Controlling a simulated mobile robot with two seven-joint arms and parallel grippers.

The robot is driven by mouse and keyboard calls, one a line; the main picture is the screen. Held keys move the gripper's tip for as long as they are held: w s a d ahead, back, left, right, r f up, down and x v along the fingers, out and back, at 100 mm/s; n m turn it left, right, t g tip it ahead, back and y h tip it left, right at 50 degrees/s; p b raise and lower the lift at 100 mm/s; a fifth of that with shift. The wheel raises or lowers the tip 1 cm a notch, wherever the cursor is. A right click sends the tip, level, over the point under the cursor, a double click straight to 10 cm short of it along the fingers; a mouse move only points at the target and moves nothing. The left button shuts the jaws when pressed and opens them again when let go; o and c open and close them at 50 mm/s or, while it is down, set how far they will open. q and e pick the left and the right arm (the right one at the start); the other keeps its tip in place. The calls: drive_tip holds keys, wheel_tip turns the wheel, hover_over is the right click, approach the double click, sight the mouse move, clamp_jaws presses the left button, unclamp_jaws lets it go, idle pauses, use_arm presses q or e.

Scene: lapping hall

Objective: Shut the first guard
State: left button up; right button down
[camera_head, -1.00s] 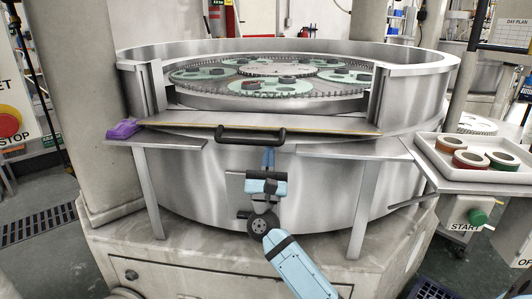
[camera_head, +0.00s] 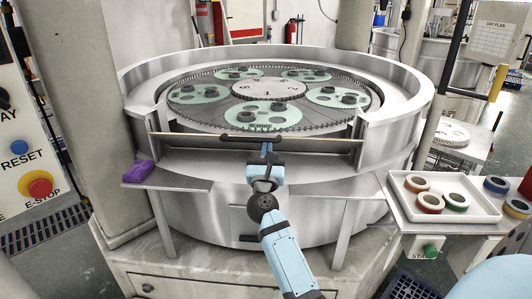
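The guard (camera_head: 200,143) is a steel panel with a dark handle (camera_head: 253,138) at its upper edge. It stands raised in the front opening of the round lapping machine (camera_head: 210,215), between the two ends of the rim wall. I cannot tell whether it is flush with the wall. My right gripper (camera_head: 266,150) is at the front of the guard, just below the handle and a little right of its middle. Its narrow fingertips look together, with nothing seen between them; contact with the guard is unclear. My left gripper is not in view.
Green carriers (camera_head: 263,117) lie inside the machine. A purple cloth (camera_head: 138,171) lies on the left ledge. At right, a white tray (camera_head: 415,207) holds several rings. An E-stop (camera_head: 40,188) is at far left and a stone column (camera_head: 85,100) stands beside the machine.

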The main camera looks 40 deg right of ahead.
use_arm(q)
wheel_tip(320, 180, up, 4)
drive_tip(key=p, duration=0.3)
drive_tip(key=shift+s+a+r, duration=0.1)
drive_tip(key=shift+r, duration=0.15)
use_arm(e)
drive_tip(key=w+d+r, duration=0.9)
drive_tip(key=d+r, duration=0.1)
drive_tip(key=r, duration=0.1)
drive_tip(key=shift+w+r, duration=0.3)
drive_tip(key=shift+w, duration=0.1)
drive_tip(key=shift+w+f, duration=0.1)
drive_tip(key=shift+f, duration=0.1)
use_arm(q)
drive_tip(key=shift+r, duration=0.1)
use_arm(e)
drive_tip(key=shift+a, duration=0.15)
